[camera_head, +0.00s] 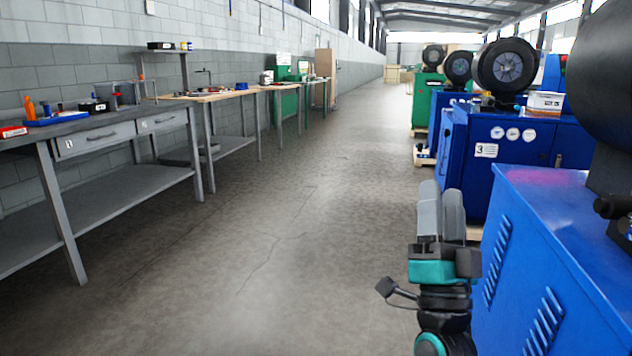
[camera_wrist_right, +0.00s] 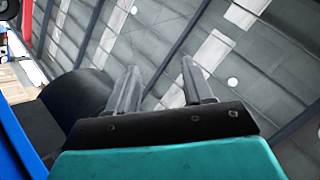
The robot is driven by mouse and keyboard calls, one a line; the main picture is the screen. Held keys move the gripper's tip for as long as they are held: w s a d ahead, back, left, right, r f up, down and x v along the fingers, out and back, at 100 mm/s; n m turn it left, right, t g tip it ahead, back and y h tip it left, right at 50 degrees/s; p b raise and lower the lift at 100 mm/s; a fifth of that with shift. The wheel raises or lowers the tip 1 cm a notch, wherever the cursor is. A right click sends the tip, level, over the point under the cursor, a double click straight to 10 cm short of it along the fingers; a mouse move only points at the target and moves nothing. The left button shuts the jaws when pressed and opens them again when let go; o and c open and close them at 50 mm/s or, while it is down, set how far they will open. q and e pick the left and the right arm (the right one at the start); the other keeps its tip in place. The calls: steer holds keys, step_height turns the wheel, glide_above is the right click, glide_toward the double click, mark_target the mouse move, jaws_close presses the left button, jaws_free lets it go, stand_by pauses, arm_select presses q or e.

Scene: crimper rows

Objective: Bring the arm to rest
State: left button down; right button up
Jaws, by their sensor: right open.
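My right gripper (camera_head: 441,207) points upward in the lower right of the head view, beside the near blue machine cabinet (camera_head: 545,255). Its two grey fingers look close together from this side. In the right wrist view the fingers (camera_wrist_right: 160,88) stand apart with nothing between them, so the gripper is open and empty. Behind them that view shows the ceiling (camera_wrist_right: 225,60) with beams and light panels. My left gripper is not in view.
A grey workbench (camera_head: 100,203) with drawers stands at the left, with more benches behind it. Blue machines (camera_head: 510,155) and a green one (camera_head: 427,100) line the right side, bearing black wheels. The concrete aisle (camera_head: 300,220) between is clear.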

steer(key=s+a+f+n+g+y, duration=0.25)
steer(key=f+n+g+y, duration=0.4)
steer(key=f, duration=0.65)
steer(key=s+a+f+n+g, duration=0.1)
steer(key=s+f+n+g, duration=0.2)
steer(key=s+f+g, duration=0.55)
steer(key=s+a+f+n+g, duration=0.1)
steer(key=s+f+n+g, duration=0.15)
steer(key=s+f, duration=0.7)
arm_select(q)
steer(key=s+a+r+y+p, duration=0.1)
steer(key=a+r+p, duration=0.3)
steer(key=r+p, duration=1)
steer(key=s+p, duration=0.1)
steer(key=p, duration=0.6)
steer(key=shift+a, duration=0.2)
arm_select(e)
steer(key=d+r+h, duration=0.1)
steer(key=d+r, duration=0.3)
steer(key=r, duration=0.5)
steer(key=shift+w+d+r, duration=0.15)
steer(key=shift+d, duration=0.2)
steer(key=shift+h, duration=0.25)
steer(key=shift+c, duration=0.8)
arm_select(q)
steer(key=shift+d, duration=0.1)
arm_select(e)
steer(key=shift+d, duration=0.1)
